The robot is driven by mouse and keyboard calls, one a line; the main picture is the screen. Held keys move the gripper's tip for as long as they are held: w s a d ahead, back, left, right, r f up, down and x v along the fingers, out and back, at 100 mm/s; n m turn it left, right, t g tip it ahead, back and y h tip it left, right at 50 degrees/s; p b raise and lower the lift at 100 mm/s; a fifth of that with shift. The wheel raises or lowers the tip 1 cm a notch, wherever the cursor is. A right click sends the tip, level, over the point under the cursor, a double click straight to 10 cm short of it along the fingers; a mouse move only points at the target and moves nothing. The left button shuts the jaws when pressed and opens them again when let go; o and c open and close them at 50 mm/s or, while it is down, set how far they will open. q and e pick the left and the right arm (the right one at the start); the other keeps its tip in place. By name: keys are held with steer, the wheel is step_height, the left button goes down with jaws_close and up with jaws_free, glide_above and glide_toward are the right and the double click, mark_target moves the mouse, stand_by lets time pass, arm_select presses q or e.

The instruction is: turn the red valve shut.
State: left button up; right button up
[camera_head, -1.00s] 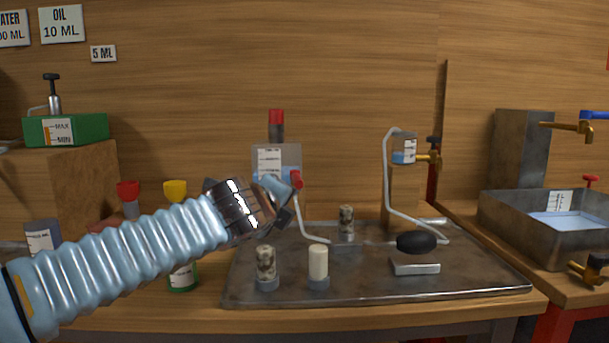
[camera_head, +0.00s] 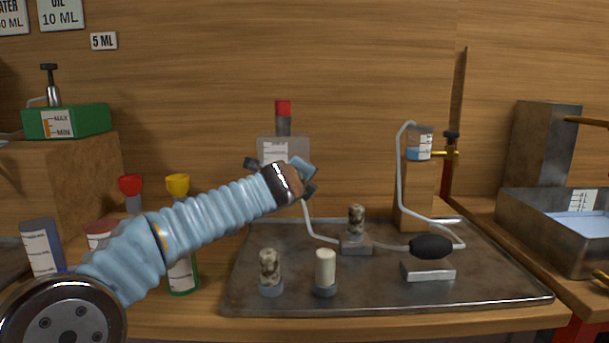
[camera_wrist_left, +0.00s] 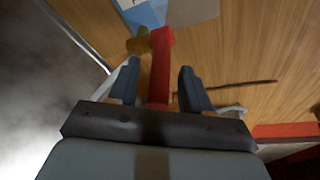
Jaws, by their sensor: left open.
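The red valve (camera_wrist_left: 160,65) shows in the left wrist view as a red handle on a brass-coloured fitting (camera_wrist_left: 138,44). Its stem runs down between the two fingers of my left gripper (camera_wrist_left: 160,88). The fingers stand open on both sides, with a gap to the handle on each side. In the head view my left gripper (camera_head: 304,172) is in front of the grey container (camera_head: 270,148) with a white label, and it hides the valve there. My right gripper is in neither view.
A metal tray (camera_head: 390,290) below holds filter cylinders (camera_head: 325,268), a black bulb (camera_head: 430,247) and a tube (camera_head: 402,180). A green box (camera_head: 85,121) stands at the left. A water basin (camera_head: 540,225) is at the right. Coloured-cap bottles (camera_head: 178,187) stand near my left arm.

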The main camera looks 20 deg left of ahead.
arm_select(q)
steer(key=shift+w+f, duration=0.15)
steer(key=shift+w, duration=0.35)
steer(key=shift+c, duration=0.2)
jaws_close()
